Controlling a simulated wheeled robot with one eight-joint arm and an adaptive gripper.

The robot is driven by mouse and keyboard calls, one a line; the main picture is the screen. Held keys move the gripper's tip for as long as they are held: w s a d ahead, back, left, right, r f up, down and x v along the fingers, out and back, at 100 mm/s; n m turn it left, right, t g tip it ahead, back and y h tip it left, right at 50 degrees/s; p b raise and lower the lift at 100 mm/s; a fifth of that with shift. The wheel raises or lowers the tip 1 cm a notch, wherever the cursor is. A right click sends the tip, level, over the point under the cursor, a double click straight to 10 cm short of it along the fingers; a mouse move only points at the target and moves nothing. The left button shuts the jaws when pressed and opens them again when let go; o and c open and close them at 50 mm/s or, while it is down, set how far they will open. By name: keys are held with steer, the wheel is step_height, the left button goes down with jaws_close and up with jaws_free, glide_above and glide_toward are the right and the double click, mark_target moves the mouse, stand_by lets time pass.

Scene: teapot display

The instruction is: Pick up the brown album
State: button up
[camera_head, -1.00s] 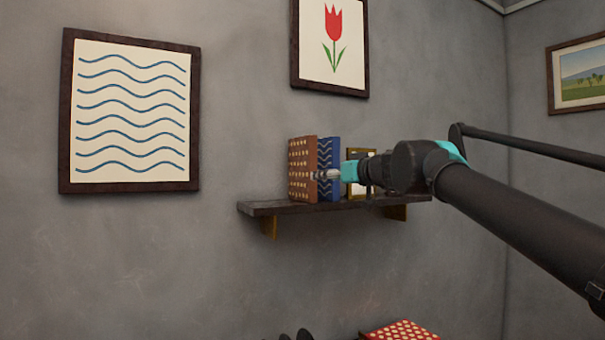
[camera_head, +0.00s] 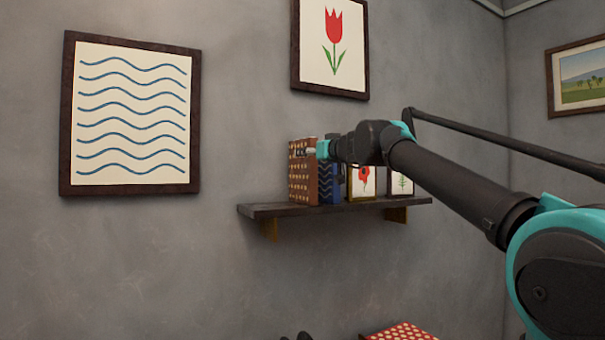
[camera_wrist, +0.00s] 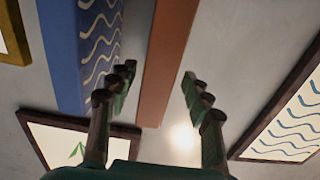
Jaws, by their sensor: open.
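The brown album (camera_head: 303,182), with pale dots on its side, stands upright at the left of the group on the wall shelf. In the wrist view its plain brown edge (camera_wrist: 166,60) runs between my two fingers. My gripper (camera_head: 304,152) is at the upper part of the album in the head view. In the wrist view my gripper (camera_wrist: 158,78) is open, one finger on each side of the brown edge. The left finger is by the gap towards the blue album (camera_wrist: 70,50). I cannot tell whether either finger touches the album.
The blue album (camera_head: 328,187) stands right of the brown one. Small framed flower pictures (camera_head: 362,185) stand further right on the dark shelf (camera_head: 262,209). A wave picture (camera_head: 130,115) and a tulip picture (camera_head: 330,45) hang on the wall. A red dotted thing (camera_head: 400,331) is below.

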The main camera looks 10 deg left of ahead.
steer(key=x, duration=0.5)
steer(key=shift+w+f, duration=0.2)
steer(key=shift+w, duration=0.2)
jaws_close()
